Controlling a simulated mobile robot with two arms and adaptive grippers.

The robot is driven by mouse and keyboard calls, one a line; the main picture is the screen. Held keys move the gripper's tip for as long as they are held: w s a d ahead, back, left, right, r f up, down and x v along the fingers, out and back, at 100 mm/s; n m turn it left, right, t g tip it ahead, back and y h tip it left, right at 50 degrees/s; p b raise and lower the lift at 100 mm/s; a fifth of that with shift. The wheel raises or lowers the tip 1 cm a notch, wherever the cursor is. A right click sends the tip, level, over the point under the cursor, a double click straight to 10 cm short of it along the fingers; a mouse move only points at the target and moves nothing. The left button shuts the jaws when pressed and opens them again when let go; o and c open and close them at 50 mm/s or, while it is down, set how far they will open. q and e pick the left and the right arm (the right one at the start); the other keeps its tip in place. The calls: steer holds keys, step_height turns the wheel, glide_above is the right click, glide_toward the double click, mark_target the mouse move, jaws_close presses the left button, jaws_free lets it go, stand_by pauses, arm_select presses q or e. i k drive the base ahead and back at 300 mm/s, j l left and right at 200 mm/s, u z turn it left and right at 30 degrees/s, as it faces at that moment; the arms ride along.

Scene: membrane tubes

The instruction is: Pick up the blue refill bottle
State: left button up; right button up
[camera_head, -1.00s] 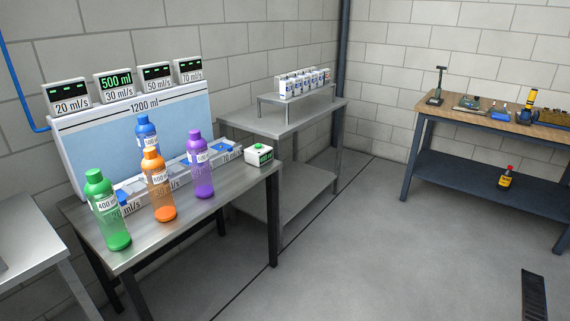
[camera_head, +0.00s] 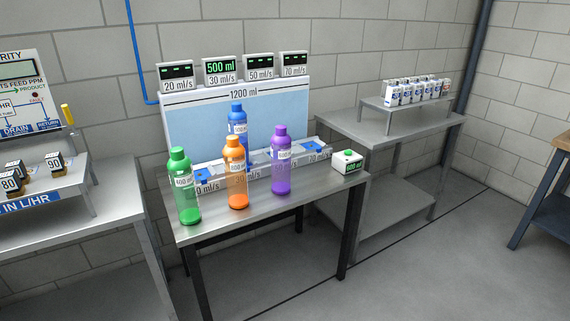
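The blue refill bottle (camera_head: 237,117) stands upright at the back of the metal table (camera_head: 255,217), in front of the light-blue 1200 ml panel (camera_head: 193,127). Its lower part is hidden behind the orange bottle (camera_head: 237,182), which stands in front of it. A green bottle (camera_head: 186,195) stands at the table's front left. A purple bottle (camera_head: 281,172) stands to the right of the orange one. Neither of my grippers is in view.
A white box with a green button (camera_head: 347,161) sits at the table's right end. A grey table (camera_head: 400,140) with small labelled containers stands to the right. Another table (camera_head: 80,225) with black cubes stands left. Open floor lies at the lower right.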

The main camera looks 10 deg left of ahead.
mark_target(237, 120)
steer(key=i+l+u, duration=0.2)
steer(key=l+u, duration=0.25)
steer(key=i+l+u, duration=0.1)
steer(key=l+u, duration=0.85)
steer(key=l, duration=0.2)
